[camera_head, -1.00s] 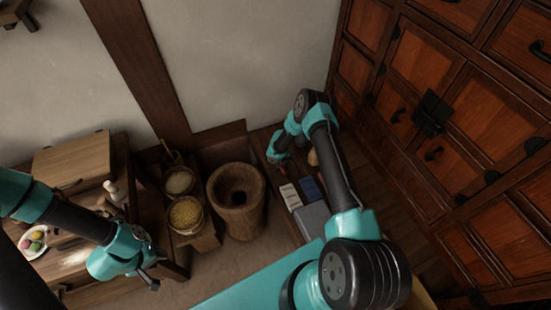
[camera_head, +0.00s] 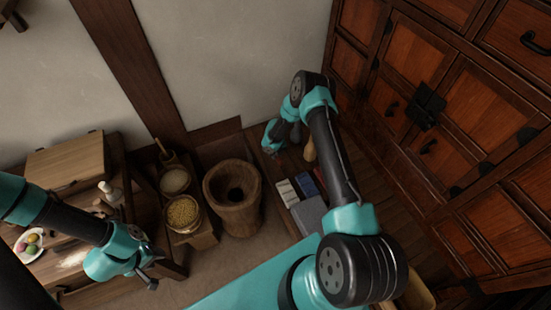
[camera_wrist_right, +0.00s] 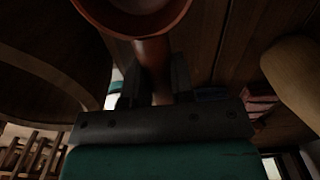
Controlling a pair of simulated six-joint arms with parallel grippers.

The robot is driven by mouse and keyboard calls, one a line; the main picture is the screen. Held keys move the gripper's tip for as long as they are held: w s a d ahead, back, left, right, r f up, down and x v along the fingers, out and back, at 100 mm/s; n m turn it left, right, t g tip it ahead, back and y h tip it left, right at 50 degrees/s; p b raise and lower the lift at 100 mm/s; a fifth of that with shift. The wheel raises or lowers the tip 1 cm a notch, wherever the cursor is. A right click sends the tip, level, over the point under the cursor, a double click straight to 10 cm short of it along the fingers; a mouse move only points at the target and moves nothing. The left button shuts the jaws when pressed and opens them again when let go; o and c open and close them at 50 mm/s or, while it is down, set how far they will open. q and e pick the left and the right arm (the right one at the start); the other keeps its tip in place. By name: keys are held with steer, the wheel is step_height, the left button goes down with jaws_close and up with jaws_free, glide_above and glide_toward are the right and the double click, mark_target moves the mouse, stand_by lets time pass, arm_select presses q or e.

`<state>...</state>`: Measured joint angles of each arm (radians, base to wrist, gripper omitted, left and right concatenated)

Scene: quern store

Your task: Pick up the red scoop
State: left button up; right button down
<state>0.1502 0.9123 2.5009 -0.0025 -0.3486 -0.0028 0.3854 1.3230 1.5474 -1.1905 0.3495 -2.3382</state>
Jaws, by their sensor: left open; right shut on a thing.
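The red scoop (camera_wrist_right: 151,68) shows in the right wrist view, with its reddish-brown handle between the fingers and its round bowl (camera_wrist_right: 135,22) at the top edge, partly cut off. My right gripper (camera_wrist_right: 154,80) is shut on the handle. In the head view my right gripper (camera_head: 271,149) is small and dark, above the low bench behind the books. I cannot make out the scoop there. My left gripper (camera_head: 152,279) is open and empty at the lower left, beside the wooden table.
A wooden mortar (camera_head: 222,211) and a bowl of yellow grain (camera_head: 183,213) stand left of my right arm. White, blue and grey blocks (camera_head: 310,212) lie on the bench. A tan rounded object (camera_head: 309,149) is close to my right gripper. A drawered cabinet (camera_head: 480,120) fills the right side.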

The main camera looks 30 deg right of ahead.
step_height(320, 180, up, 5)
steer(key=shift+r, duration=0.15)
stand_by(0.5)
